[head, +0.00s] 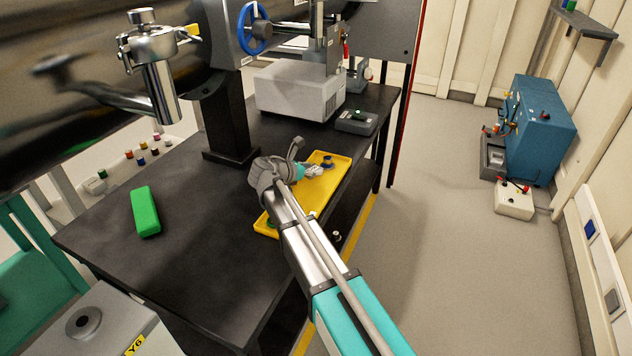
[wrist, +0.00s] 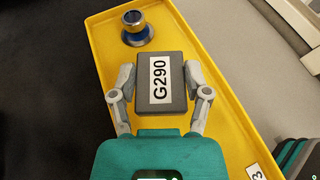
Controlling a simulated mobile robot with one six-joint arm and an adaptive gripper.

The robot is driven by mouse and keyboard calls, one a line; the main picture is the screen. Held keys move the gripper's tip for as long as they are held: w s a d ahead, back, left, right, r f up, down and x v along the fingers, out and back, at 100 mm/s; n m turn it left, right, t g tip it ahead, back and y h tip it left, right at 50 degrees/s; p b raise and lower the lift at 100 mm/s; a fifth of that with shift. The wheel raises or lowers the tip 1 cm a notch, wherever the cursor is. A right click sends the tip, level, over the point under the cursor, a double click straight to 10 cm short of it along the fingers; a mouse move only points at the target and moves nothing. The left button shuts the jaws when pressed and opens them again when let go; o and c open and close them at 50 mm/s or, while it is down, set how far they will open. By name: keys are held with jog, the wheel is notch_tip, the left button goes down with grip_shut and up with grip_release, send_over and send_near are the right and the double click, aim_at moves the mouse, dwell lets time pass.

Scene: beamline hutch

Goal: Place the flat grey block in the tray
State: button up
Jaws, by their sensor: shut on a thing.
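The flat grey block (wrist: 179,80), with a white label reading G290, is between the two fingers of my gripper (wrist: 162,86) in the wrist view. My gripper is shut on it, one finger at each side. The block is over the yellow tray (wrist: 232,114); I cannot tell whether it touches the tray floor. In the head view my gripper (head: 312,171) is over the far half of the yellow tray (head: 322,189), and the block is too small and covered to make out clearly.
A round metal-and-blue piece (wrist: 136,28) stands in the tray just beyond the block. A green block (head: 145,211) lies on the black table (head: 190,250) at the left. A dark grey device (head: 357,121) and a white box (head: 298,92) stand behind the tray.

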aim_at(312, 187)
jog(key=shift+s+d+f+b, duration=0.3)
jog(key=shift+f+b, duration=0.25)
jog(key=shift+b, duration=0.05)
jog(key=shift+f+b, duration=1.45)
jog(key=shift+f, duration=0.1)
jog(key=o, duration=1.2)
jog(key=shift+s+a+r+p, duration=0.25)
jog(key=shift+s+r+p, duration=0.05)
jog(key=shift+r, duration=0.1)
jog(key=p+v, duration=0.3)
jog(key=v, duration=0.6)
jog(key=shift+s+a+r+p, duration=0.1)
jog(key=shift+s+a+p, duration=0.15)
jog(key=shift+p, duration=0.15)
jog(key=shift+s+a+r, duration=0.2)
jog(key=shift+s+a, duration=0.2)
jog(key=shift+a, duration=0.05)
